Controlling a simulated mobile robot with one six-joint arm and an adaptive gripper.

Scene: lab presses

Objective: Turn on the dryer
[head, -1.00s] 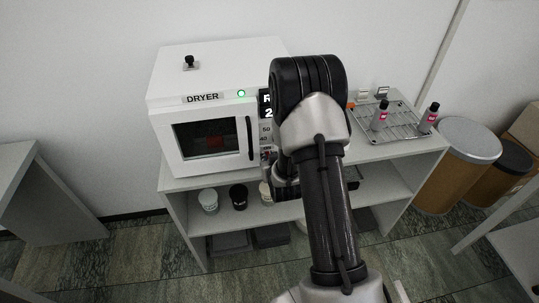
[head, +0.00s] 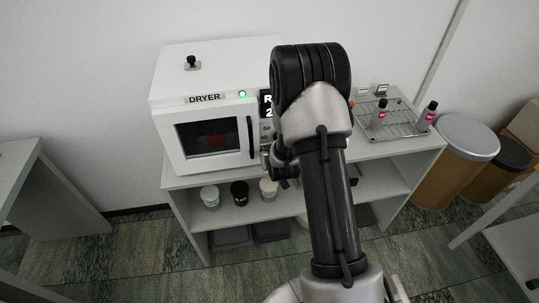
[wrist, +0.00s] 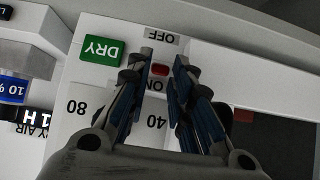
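The dryer (head: 215,85) is a white box with a dark door window, a black handle and a lit green lamp (head: 242,94). Its control panel is partly hidden behind my arm in the head view. In the wrist view the panel appears upside down, with a small red switch (wrist: 160,69) between the OFF label (wrist: 162,38) and the ON label (wrist: 153,86). My gripper (wrist: 163,62) has its fingers apart, one on each side of the red switch. Contact with the panel cannot be told. In the head view my gripper is mostly hidden.
A green DRY sign (wrist: 101,49) and dial numbers lie beside the switch. The dryer stands on a white shelf unit (head: 385,148) holding several jars below. Bins (head: 462,170) stand further right.

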